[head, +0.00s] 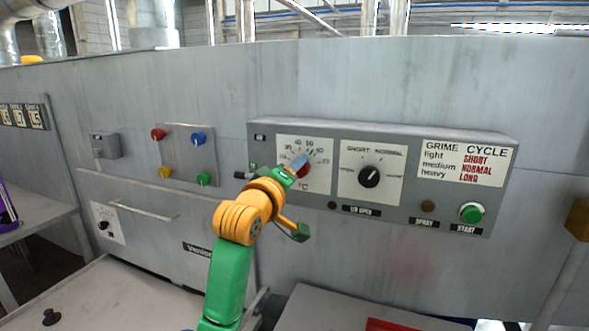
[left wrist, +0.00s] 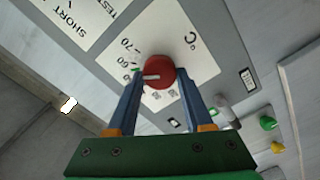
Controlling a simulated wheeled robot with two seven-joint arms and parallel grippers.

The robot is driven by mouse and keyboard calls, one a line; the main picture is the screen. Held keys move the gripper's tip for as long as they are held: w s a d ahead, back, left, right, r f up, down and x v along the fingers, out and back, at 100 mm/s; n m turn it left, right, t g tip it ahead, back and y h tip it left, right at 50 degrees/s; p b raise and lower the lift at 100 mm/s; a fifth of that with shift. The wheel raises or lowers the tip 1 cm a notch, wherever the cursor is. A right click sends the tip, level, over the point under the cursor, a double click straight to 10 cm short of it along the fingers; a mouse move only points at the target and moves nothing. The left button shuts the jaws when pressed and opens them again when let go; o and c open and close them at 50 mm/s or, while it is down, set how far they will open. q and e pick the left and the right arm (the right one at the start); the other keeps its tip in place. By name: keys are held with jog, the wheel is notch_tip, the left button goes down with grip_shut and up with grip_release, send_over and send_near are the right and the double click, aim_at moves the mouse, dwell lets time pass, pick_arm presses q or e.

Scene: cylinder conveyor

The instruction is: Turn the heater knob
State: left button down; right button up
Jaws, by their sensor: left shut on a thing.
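The heater knob (left wrist: 162,68) is a round red knob on a white dial plate marked °C. Its white pointer line points near a green mark by the 60 in the left wrist view. In the head view only a bit of the red knob (head: 304,172) shows behind my gripper. My left gripper (head: 297,163) is at the dial, with its two blue fingers on either side of the knob. The left wrist view shows the gripper (left wrist: 160,76) shut on the knob. My right gripper is in neither view.
On the same grey panel, right of the dial, are a black SHORT/NORMAL knob (head: 369,176) and a green START button (head: 472,212). Left of it are red (head: 158,134), blue (head: 198,139), yellow and green buttons. A pale handle bar (head: 145,211) juts out at lower left.

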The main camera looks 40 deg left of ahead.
pick_arm(q)
jog(key=shift+n, duration=0.6)
jog(key=shift+c, duration=1.5)
grip_release()
jog(key=shift+w, duration=0.1)
jog(key=b+v, duration=0.2)
jog(key=v, duration=0.5)
